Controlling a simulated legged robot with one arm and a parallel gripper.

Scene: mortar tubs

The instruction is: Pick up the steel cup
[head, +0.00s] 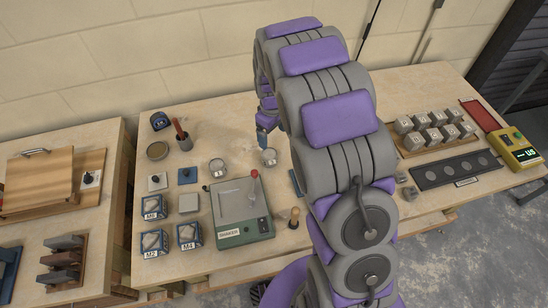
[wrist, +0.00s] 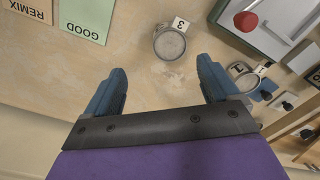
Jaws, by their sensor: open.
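Two round grey metal-looking cups stand on the wooden table, and I cannot tell which one the task means. My gripper (wrist: 160,67) is open and empty, with blue fingers apart.
The shaker box (head: 240,208) with a red-knobbed lever stands close to both cups. A brush in a pot (head: 183,140) is at back left. Labelled cube moulds (head: 188,235) sit at front left. A green GOOD card (wrist: 86,18) lies on bare table.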

